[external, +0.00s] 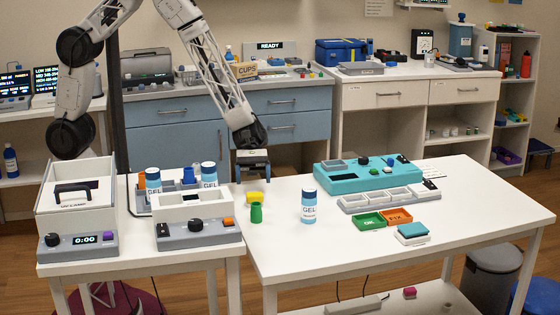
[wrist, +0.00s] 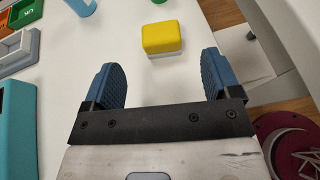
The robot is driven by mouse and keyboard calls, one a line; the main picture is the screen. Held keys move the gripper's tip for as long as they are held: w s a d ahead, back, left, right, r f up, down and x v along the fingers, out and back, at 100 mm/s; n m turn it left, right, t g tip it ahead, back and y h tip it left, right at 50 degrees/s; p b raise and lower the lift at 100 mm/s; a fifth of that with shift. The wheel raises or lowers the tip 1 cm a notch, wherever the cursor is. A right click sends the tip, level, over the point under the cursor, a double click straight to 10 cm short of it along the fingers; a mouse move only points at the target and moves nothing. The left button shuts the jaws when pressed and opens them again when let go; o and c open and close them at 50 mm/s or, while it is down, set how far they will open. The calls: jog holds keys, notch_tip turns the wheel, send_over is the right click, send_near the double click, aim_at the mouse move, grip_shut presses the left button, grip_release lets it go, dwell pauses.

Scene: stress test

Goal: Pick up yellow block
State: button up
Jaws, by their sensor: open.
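The yellow block (external: 255,197) lies on the white table, just behind a green cylinder (external: 257,212) in the external view. In the wrist view the yellow block (wrist: 162,37) lies beyond my fingertips, roughly centred between them. My gripper (external: 252,177) hangs above the table's left part, above and behind the block. In the wrist view its two blue padded fingers (wrist: 162,78) are wide apart with nothing between them. The block is not touched by either finger.
A GEL bottle (external: 308,207) stands right of the block. A teal device (external: 368,174), green tray (external: 369,221) and orange tray (external: 397,215) are farther right. Boxed equipment (external: 197,216) stands to the left. The table's front-left part is clear.

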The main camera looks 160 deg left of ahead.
aim_at(254, 193)
jog(key=shift+x, duration=1.3)
jog(key=shift+x, duration=2.55)
jog(key=shift+c, duration=0.5)
jog(key=c, duration=0.9)
jog(key=shift+r, duration=0.1)
jog(key=shift+r, duration=4.9)
